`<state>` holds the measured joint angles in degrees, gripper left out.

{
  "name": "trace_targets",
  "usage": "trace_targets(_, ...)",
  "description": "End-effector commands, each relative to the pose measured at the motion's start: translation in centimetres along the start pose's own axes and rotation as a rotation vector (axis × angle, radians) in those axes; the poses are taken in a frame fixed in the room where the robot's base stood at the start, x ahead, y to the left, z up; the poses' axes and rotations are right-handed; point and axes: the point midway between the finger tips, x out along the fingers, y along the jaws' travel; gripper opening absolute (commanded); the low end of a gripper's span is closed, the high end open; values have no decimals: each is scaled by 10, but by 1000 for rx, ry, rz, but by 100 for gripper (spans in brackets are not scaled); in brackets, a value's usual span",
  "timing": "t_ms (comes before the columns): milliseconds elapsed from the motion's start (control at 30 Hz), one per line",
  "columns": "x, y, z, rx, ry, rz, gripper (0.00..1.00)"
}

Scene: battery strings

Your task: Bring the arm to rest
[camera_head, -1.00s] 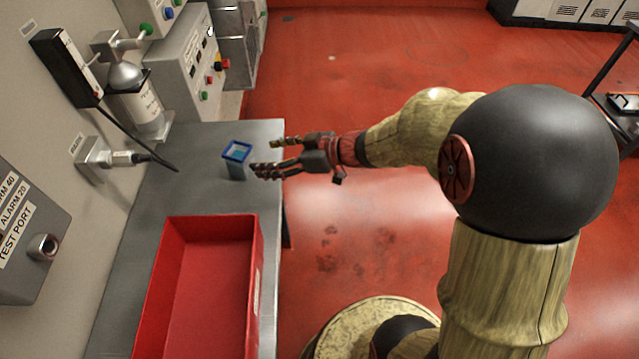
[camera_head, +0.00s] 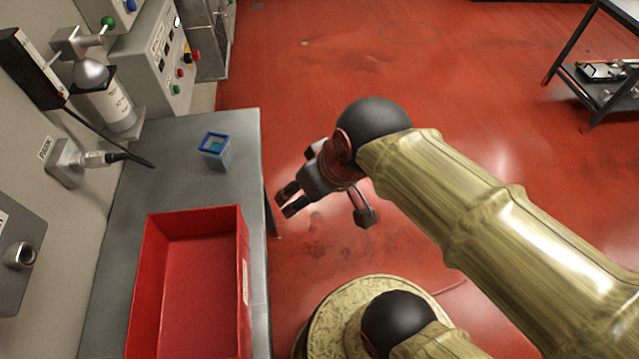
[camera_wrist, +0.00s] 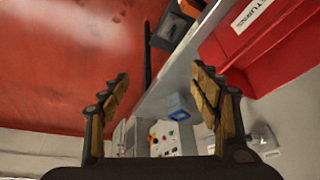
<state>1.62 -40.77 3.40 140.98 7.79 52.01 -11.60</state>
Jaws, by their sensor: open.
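My gripper (camera_head: 287,200) is open and empty in the head view. It hangs over the red floor, just right of the bench edge, with my arm folded back to the right. In the wrist view my gripper's two fingers (camera_wrist: 160,95) stand wide apart with nothing between them.
A red bin (camera_head: 245,255) sits on the bench's near part. A wall connector with a black cable (camera_head: 100,158), a bottle (camera_head: 105,108) and a control panel (camera_head: 172,60) line the left wall. A dark-framed table (camera_head: 570,70) stands far right. The floor between is clear.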

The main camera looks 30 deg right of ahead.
Motion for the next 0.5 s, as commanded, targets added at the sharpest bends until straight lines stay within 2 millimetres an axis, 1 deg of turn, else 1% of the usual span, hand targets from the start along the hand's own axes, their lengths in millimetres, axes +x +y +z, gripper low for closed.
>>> trace_targets(33, -6, 5, 2, 22, 19, 31, 63)
trace_targets(100, -12, 12, 3, 55, 37, 66, 63)
trace_targets(200, -17, 18, 4, 82, 52, 92, 63)
trace_targets(500, -18, 19, 4, 90, 55, 99, 63)
